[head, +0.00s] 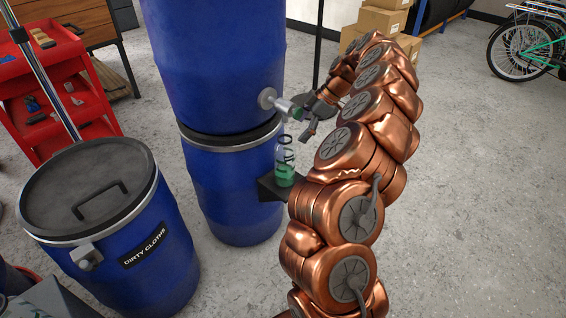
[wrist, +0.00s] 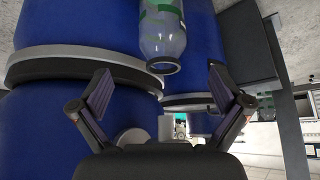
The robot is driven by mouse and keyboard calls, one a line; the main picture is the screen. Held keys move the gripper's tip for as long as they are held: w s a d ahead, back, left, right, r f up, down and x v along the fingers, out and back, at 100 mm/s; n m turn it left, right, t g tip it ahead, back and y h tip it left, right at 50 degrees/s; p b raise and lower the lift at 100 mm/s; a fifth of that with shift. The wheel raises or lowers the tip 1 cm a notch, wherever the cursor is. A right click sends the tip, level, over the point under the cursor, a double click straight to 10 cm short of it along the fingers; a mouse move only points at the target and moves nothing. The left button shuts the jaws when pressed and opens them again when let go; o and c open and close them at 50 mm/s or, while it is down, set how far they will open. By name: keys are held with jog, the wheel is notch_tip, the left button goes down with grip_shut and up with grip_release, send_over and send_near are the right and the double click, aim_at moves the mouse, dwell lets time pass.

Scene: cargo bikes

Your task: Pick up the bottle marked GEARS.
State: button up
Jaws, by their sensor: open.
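A clear bottle (head: 285,165) with green contents stands upright on a small dark shelf (head: 267,189) beside the lower blue barrel. Dark lettering shows on its side, but I cannot read it as a whole word. In the wrist view the bottle (wrist: 162,35) appears inverted at the top centre, its open mouth pointing down toward the jaws. My gripper (head: 306,122) is open and empty, close to the bottle's upper end in the head view. In the wrist view its two fingers (wrist: 160,72) are spread wide, with the bottle's mouth between their tips in the picture.
A metal tap (head: 283,105) juts from the upper blue barrel (head: 215,60), just above the bottle. The lower barrel (head: 232,195) stands behind the shelf. A lidded "DIRTY CLOTHS" drum (head: 150,285) and a red tool cart (head: 45,85) are left. Open floor (head: 480,200) lies right.

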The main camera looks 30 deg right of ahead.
aim_at(293, 145)
jog(key=x, duration=0.4)
jog(key=shift+w+f, duration=0.1)
jog(key=shift+f, duration=0.15)
jog(key=shift+s+b+x, duration=0.15)
jog(key=shift+b+x, duration=0.25)
jog(key=shift+x, duration=0.95)
jog(key=shift+s+b+x, duration=0.1)
jog(key=shift+b+x, duration=0.25)
jog(key=shift+x, duration=1)
jog(key=shift+a, duration=0.1)
jog(key=shift+r, duration=0.1)
jog(key=c, duration=1.8)
